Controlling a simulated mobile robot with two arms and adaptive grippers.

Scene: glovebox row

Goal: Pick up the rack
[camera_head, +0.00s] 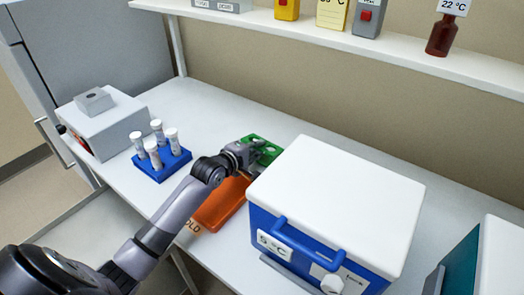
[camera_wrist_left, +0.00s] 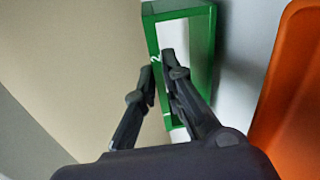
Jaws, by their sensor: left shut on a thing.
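In the left wrist view, the fingers of the left gripper (camera_wrist_left: 160,74) are shut on one long wall of the green rack (camera_wrist_left: 180,11), one finger on each side. White marks, one like a 2, show on that wall. I cannot tell whether the rack is off the bench. A blue rack (camera_head: 160,170) with several capped tubes stands further left. My right gripper is not in view.
A blue box with a white lid (camera_head: 340,200) stands close right of the green rack. An orange tray (camera_head: 219,205) lies under my left forearm, in front. A grey device (camera_head: 105,125) is at left. A shelf (camera_head: 350,42) runs above the back; bare bench lies behind the blue rack.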

